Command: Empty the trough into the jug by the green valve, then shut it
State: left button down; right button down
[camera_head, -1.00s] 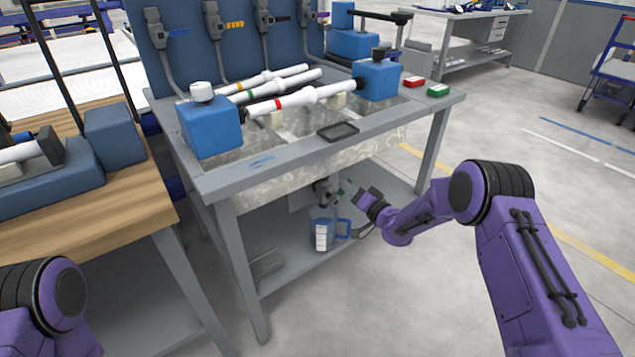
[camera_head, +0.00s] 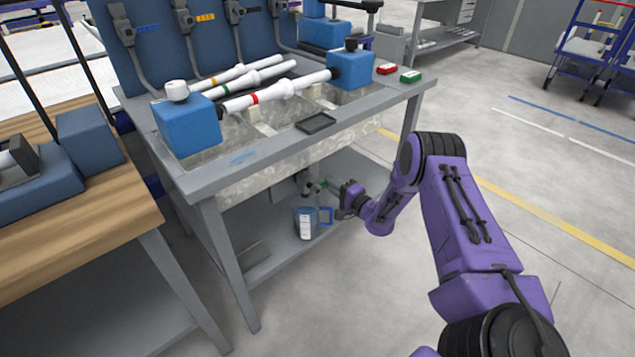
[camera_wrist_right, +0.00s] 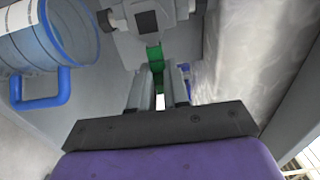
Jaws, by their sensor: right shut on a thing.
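The trough (camera_head: 262,172) is a pale, marbled tub set into the grey bench. The valve (camera_head: 309,188) sits under it; its green handle (camera_head: 324,184) points toward my right gripper (camera_head: 334,188). In the right wrist view, the two fingers of my right gripper (camera_wrist_right: 158,82) are closed around the green handle (camera_wrist_right: 154,55). The clear jug (camera_head: 304,224) stands upright on the lower shelf, below the valve, with its blue handle toward the right. It also shows at the upper left of the right wrist view (camera_wrist_right: 50,38). Its water level cannot be told. My left gripper is out of view.
White pipes (camera_head: 270,93) lie across the bench between blue blocks (camera_head: 188,124). A black tray (camera_head: 316,122), a red button (camera_head: 387,69) and a green button (camera_head: 411,76) are on the rim. A bench leg (camera_head: 227,262) stands left of the jug.

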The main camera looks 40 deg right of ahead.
jog(key=shift+s+f, duration=0.1)
jog(key=shift+f, duration=0.1)
dwell(0.3)
jog(key=c, duration=1.1)
grip_release()
jog(key=s+p, duration=0.1)
jog(key=s, duration=0.9)
jog(key=shift+s+d+p, duration=0.3)
jog(key=shift+d, duration=0.15)
